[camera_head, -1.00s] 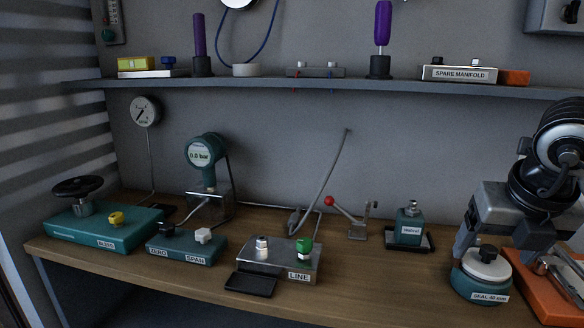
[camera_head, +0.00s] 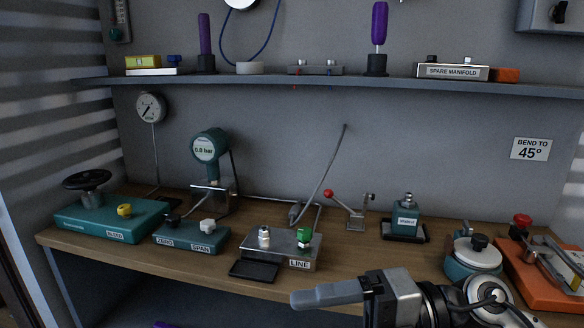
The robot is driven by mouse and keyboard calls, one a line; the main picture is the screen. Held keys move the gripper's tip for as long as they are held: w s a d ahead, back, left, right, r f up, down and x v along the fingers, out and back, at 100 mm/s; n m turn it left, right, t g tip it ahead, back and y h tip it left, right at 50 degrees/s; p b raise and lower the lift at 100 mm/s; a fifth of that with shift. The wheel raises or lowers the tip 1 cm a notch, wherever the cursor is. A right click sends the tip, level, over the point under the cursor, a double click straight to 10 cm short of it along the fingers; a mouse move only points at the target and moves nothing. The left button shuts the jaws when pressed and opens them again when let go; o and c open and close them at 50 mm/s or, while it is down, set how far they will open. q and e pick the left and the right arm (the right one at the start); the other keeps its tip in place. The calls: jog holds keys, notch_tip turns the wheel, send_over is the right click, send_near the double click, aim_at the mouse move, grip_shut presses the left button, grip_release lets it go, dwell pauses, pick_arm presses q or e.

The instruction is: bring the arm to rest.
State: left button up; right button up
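My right gripper (camera_head: 303,298) comes in from the lower right, with its grey fingers pointing left in front of the bench edge. It is seen from the side, so I cannot tell whether its fingers are apart or together. No object shows in it. My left gripper is not in view. The teal SEAL pot (camera_head: 473,258) with a white lid and black knob stands on the bench, clear of the gripper. The LINE block (camera_head: 283,247) with a green knob is behind the gripper, apart from it.
The wooden bench (camera_head: 350,262) carries the BLEED block (camera_head: 100,221) with a black handwheel, the ZERO/SPAN block (camera_head: 191,236), a digital gauge (camera_head: 208,148), a black tray (camera_head: 254,270) and an orange-based bender (camera_head: 540,275). A shelf (camera_head: 300,84) runs above.

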jog(key=w+d+f+m+t+h, duration=0.3)
jog(key=d+f+m+t, duration=0.15)
jog(key=m+t, duration=0.7)
jog(key=w+d+f+m+t+h, duration=0.4)
jog(key=m+t, duration=0.4)
jog(key=m, duration=0.6)
jog(key=s+d+f+m+g+h, duration=0.1)
jog(key=s+f+m+g+h, duration=0.2)
jog(key=s+f, duration=0.3)
jog(key=s+d+f+m+g+h, duration=0.1)
jog(key=s+f+m+g+h, duration=0.2)
jog(key=f, duration=1.3)
jog(key=s+m+g, duration=0.2)
jog(key=s, duration=0.2)
jog(key=shift+d+f+m+h, duration=0.3)
jog(key=shift+d+m+h, duration=0.05)
jog(key=shift+d+h, duration=0.05)
